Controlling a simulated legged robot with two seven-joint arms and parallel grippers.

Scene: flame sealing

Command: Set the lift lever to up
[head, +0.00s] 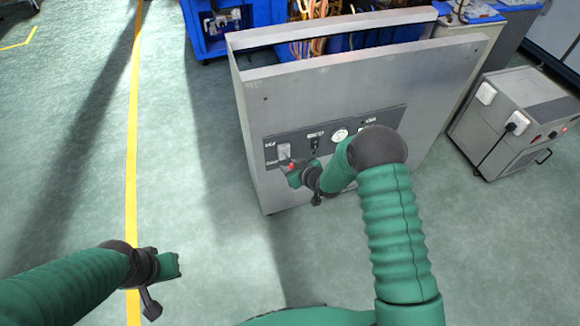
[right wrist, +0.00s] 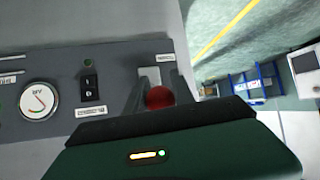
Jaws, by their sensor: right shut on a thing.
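The lift lever has a red knob (right wrist: 161,97) and sits on a light plate (right wrist: 150,76) at one end of the dark control panel (right wrist: 120,62). In the head view its red knob (head: 291,165) shows at the panel's left end. My right gripper (head: 289,173) is at the lever, shut on it; in the right wrist view the gripper body hides the lower part of the knob. Whether the lever stands up or down I cannot tell. My left gripper (head: 168,265) hangs over the floor at lower left, away from the panel; its jaws are too unclear to judge.
The panel is on a grey metal cabinet (head: 350,85), with a gauge (head: 340,135) and a switch (right wrist: 88,82) beside the lever. A grey wheeled unit (head: 510,120) stands at right. Blue equipment (head: 240,25) is behind. The floor at left, with a yellow line (head: 132,150), is clear.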

